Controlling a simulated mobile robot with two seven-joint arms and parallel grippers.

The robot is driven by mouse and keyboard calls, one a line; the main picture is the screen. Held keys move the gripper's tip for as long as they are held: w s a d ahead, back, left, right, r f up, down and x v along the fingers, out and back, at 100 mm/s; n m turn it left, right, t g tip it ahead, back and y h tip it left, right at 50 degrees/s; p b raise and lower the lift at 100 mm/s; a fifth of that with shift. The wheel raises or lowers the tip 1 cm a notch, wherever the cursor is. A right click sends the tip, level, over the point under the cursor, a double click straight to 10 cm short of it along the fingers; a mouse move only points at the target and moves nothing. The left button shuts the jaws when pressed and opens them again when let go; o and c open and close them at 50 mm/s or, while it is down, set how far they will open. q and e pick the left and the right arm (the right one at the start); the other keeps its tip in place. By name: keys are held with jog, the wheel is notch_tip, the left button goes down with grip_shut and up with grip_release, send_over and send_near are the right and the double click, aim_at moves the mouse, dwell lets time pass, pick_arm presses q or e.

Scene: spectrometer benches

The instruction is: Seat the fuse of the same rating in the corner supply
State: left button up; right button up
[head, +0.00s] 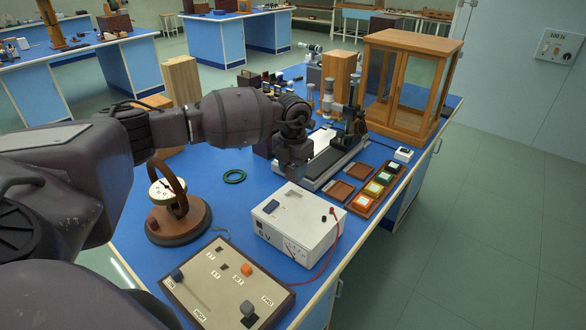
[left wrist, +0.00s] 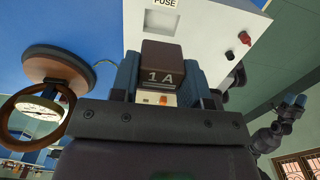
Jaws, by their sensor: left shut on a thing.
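The supply (head: 297,228) is a white box marked 6 V near the bench's front right corner, with a dial on its front, a blue patch on top and red and black terminals. In the left wrist view the supply (left wrist: 213,32) carries a FUSE label. My left gripper (head: 295,176) points down above the supply's back edge. In the left wrist view its blue fingers (left wrist: 163,82) are shut on a dark fuse block (left wrist: 163,58) marked 1 A.
A switch board (head: 226,284) with a red lead stands in front, a round coil instrument (head: 179,216) to the left. A green ring (head: 234,176) lies behind. A long bench instrument (head: 334,160), tray of coloured squares (head: 376,190) and glass case (head: 408,80) stand behind and right.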

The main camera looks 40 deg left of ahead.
aim_at(293, 182)
pick_arm(q)
jog(key=shift+f, duration=0.45)
jog(key=shift+f+b, duration=0.4)
jog(key=shift+f, duration=0.4)
jog(key=shift+f+b, duration=0.7)
jog(key=shift+f, duration=0.35)
jog(key=shift+f+b, duration=0.5)
jog(key=shift+f, duration=0.7)
pick_arm(e)
jog(key=shift+s+f, duration=0.15)
jog(key=shift+f, duration=0.75)
jog(key=shift+s+f, duration=0.15)
jog(key=shift+f, duration=0.7)
pick_arm(q)
jog(key=o, duration=1)
pick_arm(e)
jog(key=shift+w+r, duration=0.1)
